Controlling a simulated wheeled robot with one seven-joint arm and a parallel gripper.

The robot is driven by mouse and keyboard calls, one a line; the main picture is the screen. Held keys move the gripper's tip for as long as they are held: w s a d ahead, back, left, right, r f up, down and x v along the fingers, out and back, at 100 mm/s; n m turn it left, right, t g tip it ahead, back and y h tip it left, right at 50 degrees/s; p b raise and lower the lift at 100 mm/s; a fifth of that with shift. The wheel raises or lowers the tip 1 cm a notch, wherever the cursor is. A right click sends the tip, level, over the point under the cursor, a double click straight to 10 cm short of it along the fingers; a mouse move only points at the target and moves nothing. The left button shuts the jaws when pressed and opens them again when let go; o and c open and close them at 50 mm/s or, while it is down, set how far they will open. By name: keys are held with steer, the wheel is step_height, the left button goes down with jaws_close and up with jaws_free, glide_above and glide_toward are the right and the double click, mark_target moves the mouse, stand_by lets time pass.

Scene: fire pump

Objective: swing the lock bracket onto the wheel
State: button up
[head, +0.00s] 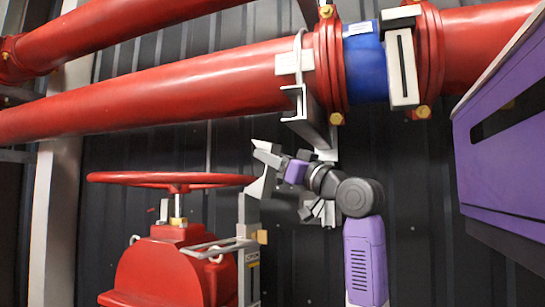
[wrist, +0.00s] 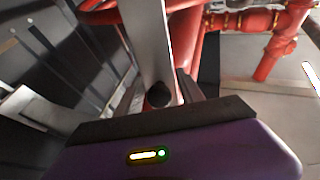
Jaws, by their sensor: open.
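The red handwheel (head: 172,179) sits level on its stem above the red valve body. The grey lock bracket (head: 248,225) stands upright just right of the wheel in the head view, its top by the wheel's right rim. My gripper (head: 257,166) is open at the bracket's top, close to the rim. In the wrist view a grey bar (wrist: 148,45), seemingly the bracket, runs up the middle with a dark round spot at its lower end. Pale finger parts show at the left and right edges. I cannot tell whether my fingers touch the bracket.
Thick red pipes (head: 180,88) cross above my gripper, with a blue coupling (head: 365,66) and a grey pipe support (head: 305,110) close over my arm. A purple cabinet (head: 505,150) is at the right. A dark ribbed wall stands behind.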

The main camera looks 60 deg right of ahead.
jaws_close()
steer(key=shift+w+d+r+p, duration=0.15)
steer(key=shift+r+p, duration=0.3)
steer(key=shift+p, duration=0.4)
steer(key=shift+w+r+g+y+p, duration=0.4)
steer(key=shift+g+p, duration=0.4)
steer(key=shift+p, duration=0.4)
steer(key=w+g+p, duration=0.1)
steer(key=p, duration=0.1)
steer(key=r+g+p, duration=0.1)
steer(key=p, duration=0.1)
steer(key=shift+w+d, duration=0.3)
steer(key=shift+w, duration=0.1)
steer(key=shift+w+d+f+g+y+p, duration=0.1)
steer(key=shift+w+f+g+y+p, duration=0.2)
steer(key=shift+p, duration=0.2)
